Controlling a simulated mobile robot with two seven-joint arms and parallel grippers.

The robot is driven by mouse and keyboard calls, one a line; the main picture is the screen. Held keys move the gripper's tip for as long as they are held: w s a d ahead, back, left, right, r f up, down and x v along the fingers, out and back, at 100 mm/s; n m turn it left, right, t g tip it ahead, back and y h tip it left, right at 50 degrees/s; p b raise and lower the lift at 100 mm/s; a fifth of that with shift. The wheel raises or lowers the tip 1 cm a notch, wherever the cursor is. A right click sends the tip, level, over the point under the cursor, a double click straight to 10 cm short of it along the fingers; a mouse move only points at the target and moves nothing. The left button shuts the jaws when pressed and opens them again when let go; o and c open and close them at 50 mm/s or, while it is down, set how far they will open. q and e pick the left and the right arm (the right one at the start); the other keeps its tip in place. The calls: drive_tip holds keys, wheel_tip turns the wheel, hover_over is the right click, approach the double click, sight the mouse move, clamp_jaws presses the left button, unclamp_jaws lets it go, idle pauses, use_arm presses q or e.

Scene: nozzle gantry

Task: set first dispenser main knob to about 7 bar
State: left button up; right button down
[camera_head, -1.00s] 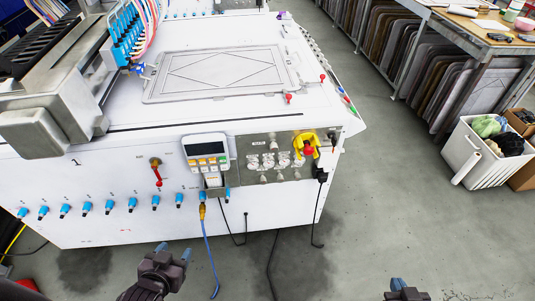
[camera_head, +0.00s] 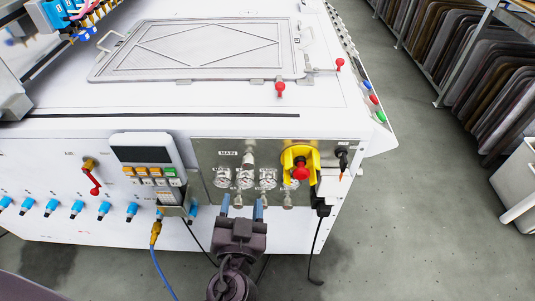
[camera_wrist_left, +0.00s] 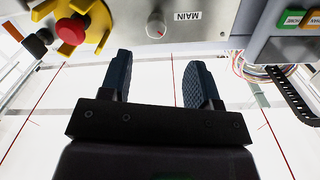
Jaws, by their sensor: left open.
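The main knob (camera_head: 247,160) is a small pale knob on the metal panel (camera_head: 205,155), beside a MAIN label (camera_head: 229,153). A row of round gauges (camera_head: 245,179) sits below it, too small to read. In the left wrist view the knob (camera_wrist_left: 156,28) shows a small red mark, and the MAIN label (camera_wrist_left: 186,16) appears upside down. My left gripper (camera_head: 241,207) is open and empty in front of the panel, below the gauges. In the wrist view its blue fingers (camera_wrist_left: 158,72) are apart, with the knob beyond them, untouched. My right gripper is out of view.
A yellow mount with a red button (camera_head: 301,172) is right of the gauges. A keypad unit (camera_head: 147,165) juts out left of the panel. A red-handled valve (camera_head: 92,180) is farther left. Black cables (camera_head: 318,235) hang at the right.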

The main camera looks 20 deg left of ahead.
sight(248, 166)
use_arm(q)
drive_tip(key=x, duration=1)
drive_tip(key=shift+w+d+r+p, duration=0.1)
drive_tip(key=shift+d+r+p, duration=0.25)
drive_tip(key=shift+r+p, duration=0.05)
drive_tip(key=shift+w+a+f, duration=0.1)
drive_tip(key=shift+w+a, duration=0.1)
drive_tip(key=shift+w, duration=0.35)
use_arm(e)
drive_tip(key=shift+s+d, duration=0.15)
use_arm(q)
drive_tip(key=c, duration=0.9)
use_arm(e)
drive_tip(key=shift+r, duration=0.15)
